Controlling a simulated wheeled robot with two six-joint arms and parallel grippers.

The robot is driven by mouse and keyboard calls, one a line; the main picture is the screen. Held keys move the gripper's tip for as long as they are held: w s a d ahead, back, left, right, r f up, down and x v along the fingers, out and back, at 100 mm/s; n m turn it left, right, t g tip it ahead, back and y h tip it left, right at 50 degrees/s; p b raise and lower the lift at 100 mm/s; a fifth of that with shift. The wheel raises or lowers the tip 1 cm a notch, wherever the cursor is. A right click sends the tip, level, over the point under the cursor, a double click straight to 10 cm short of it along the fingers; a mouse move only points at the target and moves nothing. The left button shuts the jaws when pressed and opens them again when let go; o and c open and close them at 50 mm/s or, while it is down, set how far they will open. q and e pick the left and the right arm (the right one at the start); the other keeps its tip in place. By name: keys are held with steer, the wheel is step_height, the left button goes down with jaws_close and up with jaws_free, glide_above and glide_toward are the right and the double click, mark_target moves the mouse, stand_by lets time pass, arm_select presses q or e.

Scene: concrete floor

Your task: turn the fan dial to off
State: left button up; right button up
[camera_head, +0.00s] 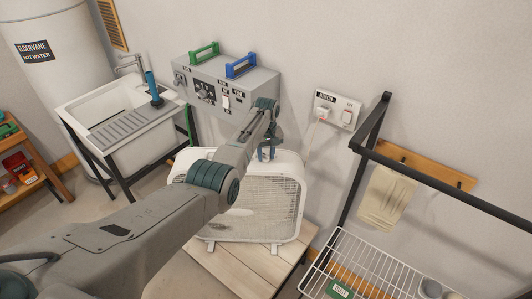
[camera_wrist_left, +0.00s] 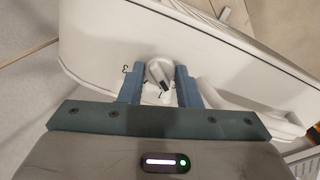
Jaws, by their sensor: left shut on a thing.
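The white box fan (camera_head: 262,208) stands upright on a wooden slatted table. My left gripper (camera_head: 266,153) reaches down from above to the fan's top edge. In the left wrist view, the fan's white top (camera_wrist_left: 225,65) carries a pale round dial (camera_wrist_left: 158,74). A "3" shows left of the dial, and another mark shows below it. The blue fingers of the left gripper (camera_wrist_left: 160,88) are on either side of the dial and shut on it. The exact dial setting is hard to read. The dial is hidden in the head view.
The wooden table (camera_head: 240,267) is under the fan. A wall socket (camera_head: 334,110) has a plug in it. A black-framed rack with a wire shelf (camera_head: 365,265) stands at right. A sink (camera_head: 120,120) and grey panel (camera_head: 225,85) with green and blue handles are behind.

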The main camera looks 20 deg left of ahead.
mark_target(266, 155)
arm_select(q)
steer(key=shift+r+n, duration=0.1)
steer(key=shift+n, duration=1.6)
steer(key=shift+w, duration=0.1)
steer(key=o, duration=1)
steer(key=shift+r+b, duration=1.3)
steer(key=shift+r, duration=4.05)
steer(key=shift+f, duration=0.1)
